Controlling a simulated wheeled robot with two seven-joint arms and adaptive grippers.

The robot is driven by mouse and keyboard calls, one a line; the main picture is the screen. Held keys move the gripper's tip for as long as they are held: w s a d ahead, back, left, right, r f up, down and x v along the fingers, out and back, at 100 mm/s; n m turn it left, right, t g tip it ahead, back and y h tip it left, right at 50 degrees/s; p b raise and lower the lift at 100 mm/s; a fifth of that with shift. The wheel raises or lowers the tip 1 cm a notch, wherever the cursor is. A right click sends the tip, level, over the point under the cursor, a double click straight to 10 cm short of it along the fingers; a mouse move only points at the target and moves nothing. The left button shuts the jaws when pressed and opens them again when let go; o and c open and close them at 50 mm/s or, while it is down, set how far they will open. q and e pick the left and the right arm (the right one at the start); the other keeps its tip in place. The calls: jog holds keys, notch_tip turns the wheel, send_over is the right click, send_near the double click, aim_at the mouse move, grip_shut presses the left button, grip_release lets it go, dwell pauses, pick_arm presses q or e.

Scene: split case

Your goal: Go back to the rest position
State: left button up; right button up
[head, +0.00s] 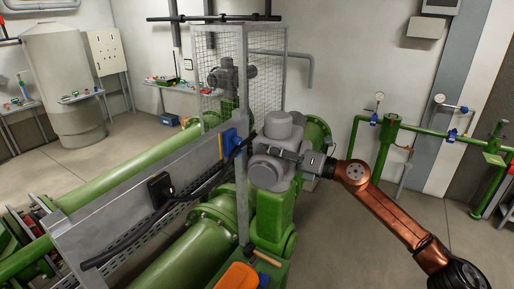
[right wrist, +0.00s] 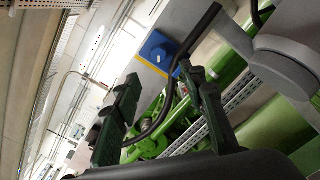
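My right gripper (head: 272,150) reaches in from the right on a copper-coloured arm. In the head view it overlaps the grey rounded valve housing (head: 278,125); whether it touches cannot be told. In the right wrist view my right gripper (right wrist: 160,78) has its two dark green fingers well apart. Nothing is held between them; a black cable (right wrist: 168,112) and green pipes show behind the gap. My left gripper is in neither view.
A grey metal panel (head: 130,190) carries a blue box (head: 230,140) and the black cable. Large green pipes (head: 190,255) and a wire-mesh cage (head: 265,70) stand close by. Green wall piping (head: 390,130) is at the right. Floor (head: 340,230) right of the housing is open.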

jog(key=shift+v, duration=1)
